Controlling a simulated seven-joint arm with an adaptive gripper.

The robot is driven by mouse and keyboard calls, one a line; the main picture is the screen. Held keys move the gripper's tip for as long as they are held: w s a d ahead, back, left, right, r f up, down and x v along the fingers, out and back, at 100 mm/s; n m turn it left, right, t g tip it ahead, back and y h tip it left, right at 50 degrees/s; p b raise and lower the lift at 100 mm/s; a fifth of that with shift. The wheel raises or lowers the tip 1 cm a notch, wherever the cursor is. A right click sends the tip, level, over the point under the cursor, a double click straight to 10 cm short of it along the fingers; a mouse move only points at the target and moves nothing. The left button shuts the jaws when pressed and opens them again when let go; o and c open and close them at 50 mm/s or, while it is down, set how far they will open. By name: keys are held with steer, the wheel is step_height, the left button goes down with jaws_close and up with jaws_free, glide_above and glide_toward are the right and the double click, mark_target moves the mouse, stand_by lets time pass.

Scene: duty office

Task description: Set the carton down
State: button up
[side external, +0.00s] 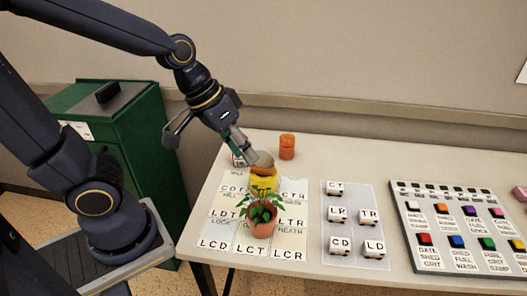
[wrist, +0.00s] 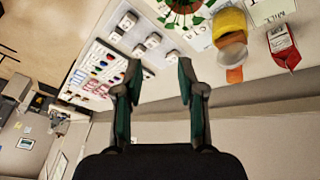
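A small red-and-white carton (side external: 238,161) rests on the table at the back left, beside the lettered sheet; in the side view my gripper's finger is close in front of it and hides part. In the wrist view the carton (wrist: 284,46) shows at the upper right, well outside the fingers. My gripper (wrist: 158,65) is open, with nothing between its fingertips. In the side view my gripper (side external: 208,150) is spread above the table's back left edge.
A yellow object with a brownish top (side external: 263,177), an orange cup (side external: 287,147) and a potted plant (side external: 260,226) stand close by. Several labelled blocks (side external: 338,214) and a button panel (side external: 455,235) lie to the right. A green cabinet (side external: 130,145) stands left of the table.

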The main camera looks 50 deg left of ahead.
steer(key=w+f+n+g, duration=0.1)
steer(key=w+f, duration=0.2)
steer(key=f, duration=0.5)
steer(key=a+f+n+y, duration=0.2)
steer(key=a+f+y, duration=0.1)
steer(key=a+f, duration=0.1)
steer(key=w+a+f+n+y, duration=0.1)
steer(key=a+f+y, duration=0.3)
steer(key=w+a+f+n+t+y, duration=0.1)
steer(key=a+f+n+y, duration=0.1)
steer(key=a+f+y, duration=0.1)
steer(key=shift+w+a+f+n+y, duration=0.2)
steer(key=shift+a+f+n+y, duration=0.1)
steer(key=shift+a+f, duration=0.7)
steer(key=a+n+t+y, duration=0.1)
steer(key=w+a+n+t+y, duration=0.1)
steer(key=n+y, duration=0.1)
steer(key=shift+r+t, duration=0.1)
steer(key=shift+t, duration=0.2)
steer(key=w+a+r+t+y, duration=0.1)
steer(key=w+a, duration=0.2)
steer(key=a, duration=0.1)
steer(key=w+a+t+y, duration=0.1)
steer(key=w+a, duration=0.2)
steer(key=a, duration=0.2)
steer(key=w+a+r+t+y, duration=0.1)
steer(key=w+a, duration=0.3)
steer(key=shift+a+r+n+t, duration=0.2)
steer(key=shift+r+n+t, duration=0.1)
steer(key=shift+r+t, duration=0.1)
